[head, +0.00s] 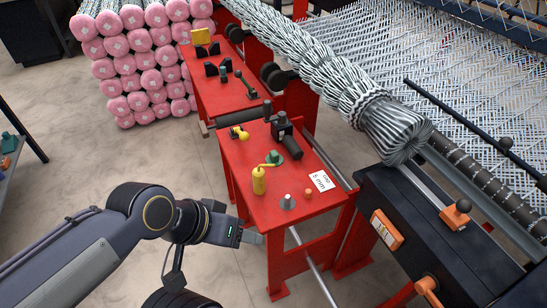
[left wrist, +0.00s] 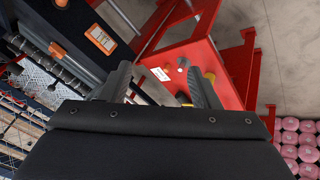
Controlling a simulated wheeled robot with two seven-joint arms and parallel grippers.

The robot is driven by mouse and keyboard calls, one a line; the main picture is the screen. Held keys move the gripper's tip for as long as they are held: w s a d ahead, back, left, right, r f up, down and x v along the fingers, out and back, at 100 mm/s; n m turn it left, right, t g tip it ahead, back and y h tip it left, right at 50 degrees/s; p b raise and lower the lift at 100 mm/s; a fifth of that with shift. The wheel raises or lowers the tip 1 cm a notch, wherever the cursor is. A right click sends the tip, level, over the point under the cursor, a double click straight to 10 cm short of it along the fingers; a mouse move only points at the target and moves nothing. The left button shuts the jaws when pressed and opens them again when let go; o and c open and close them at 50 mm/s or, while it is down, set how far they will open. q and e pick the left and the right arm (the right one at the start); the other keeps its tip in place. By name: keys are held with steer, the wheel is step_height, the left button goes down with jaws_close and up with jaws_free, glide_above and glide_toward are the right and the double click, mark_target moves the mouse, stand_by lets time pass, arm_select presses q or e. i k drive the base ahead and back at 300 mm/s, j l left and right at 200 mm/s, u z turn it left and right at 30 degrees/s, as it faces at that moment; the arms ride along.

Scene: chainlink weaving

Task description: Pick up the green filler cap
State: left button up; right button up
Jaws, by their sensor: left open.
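A small green cap (head: 274,157) with a knob-like top sits on the red bench top (head: 325,201), just behind the yellow oil can (head: 259,181) and its spout. In the left wrist view I cannot make out the green cap. My left gripper (head: 259,239) is beside the near left edge of the bench, apart from the cap, and holds nothing that I can see. In the left wrist view its two fingers (left wrist: 160,86) stand wide apart with the red bench beyond them. My right gripper is not in view.
A white card (head: 319,181), a grey cone (head: 288,202) and an orange knob (head: 308,193) are on the bench's near part. A black clamp (head: 283,130) stands behind the cap. A dark machine (head: 430,240) borders the right. Open floor (head: 120,165) lies left.

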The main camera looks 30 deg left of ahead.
mark_target(274, 157)
steer(key=i+j+u, duration=0.15)
steer(key=i+u, duration=0.15)
steer(key=i+j+u, duration=0.1)
steer(key=i+u, duration=0.2)
steer(key=u, duration=1.65)
